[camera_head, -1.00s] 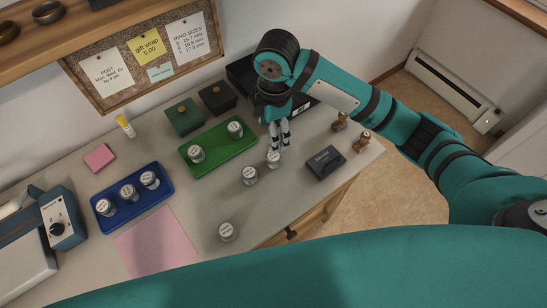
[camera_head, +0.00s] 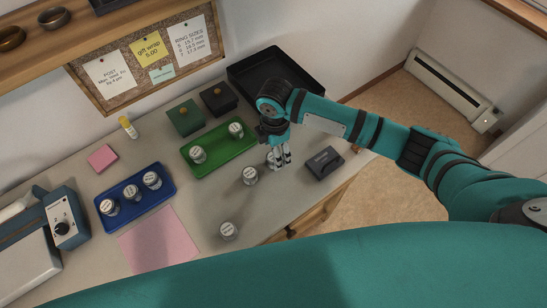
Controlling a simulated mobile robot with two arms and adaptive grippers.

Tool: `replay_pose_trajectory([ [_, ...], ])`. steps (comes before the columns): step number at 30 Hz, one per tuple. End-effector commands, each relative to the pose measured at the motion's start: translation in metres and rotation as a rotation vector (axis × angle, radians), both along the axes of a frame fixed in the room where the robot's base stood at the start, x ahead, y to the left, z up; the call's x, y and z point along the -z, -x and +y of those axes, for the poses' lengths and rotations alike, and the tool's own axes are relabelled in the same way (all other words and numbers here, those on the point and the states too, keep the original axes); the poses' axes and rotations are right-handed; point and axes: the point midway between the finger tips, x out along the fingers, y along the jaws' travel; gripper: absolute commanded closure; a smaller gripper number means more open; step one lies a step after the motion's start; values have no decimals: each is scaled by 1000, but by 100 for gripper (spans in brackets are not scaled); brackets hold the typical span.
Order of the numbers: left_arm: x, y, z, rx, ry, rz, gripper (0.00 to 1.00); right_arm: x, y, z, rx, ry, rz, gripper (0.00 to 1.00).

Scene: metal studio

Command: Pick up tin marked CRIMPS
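Several small round tins with white lids are in view; their lettering is too small to read. My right gripper (camera_head: 280,163) points down at the table, right of the green tray (camera_head: 232,162). A tin stands at its fingers and is mostly hidden by them; I cannot tell whether they are closed on it. One loose tin (camera_head: 250,176) stands just left of the gripper, and another tin (camera_head: 228,231) stands nearer the front edge. Two tins (camera_head: 198,155) (camera_head: 236,130) sit on the green tray. Three tins (camera_head: 131,193) sit on the blue tray (camera_head: 160,203). My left gripper is not in view.
A dark box (camera_head: 324,162) stands right of my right gripper. A black tray (camera_head: 240,80) lies behind my arm. Green (camera_head: 186,120) and black (camera_head: 218,100) boxes stand at the back. Pink paper (camera_head: 158,240) lies in front of the blue tray.

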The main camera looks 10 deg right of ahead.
Motion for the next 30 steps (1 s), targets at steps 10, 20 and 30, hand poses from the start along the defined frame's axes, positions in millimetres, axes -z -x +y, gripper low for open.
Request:
replay_pose_trajectory([
  [10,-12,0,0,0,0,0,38,45,-4,1,0,0,2,32],
  [20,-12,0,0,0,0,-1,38,50,-4,0,-1,0,1,37],
  [30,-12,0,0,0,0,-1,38,49,-4,0,0,0,1,81],
])
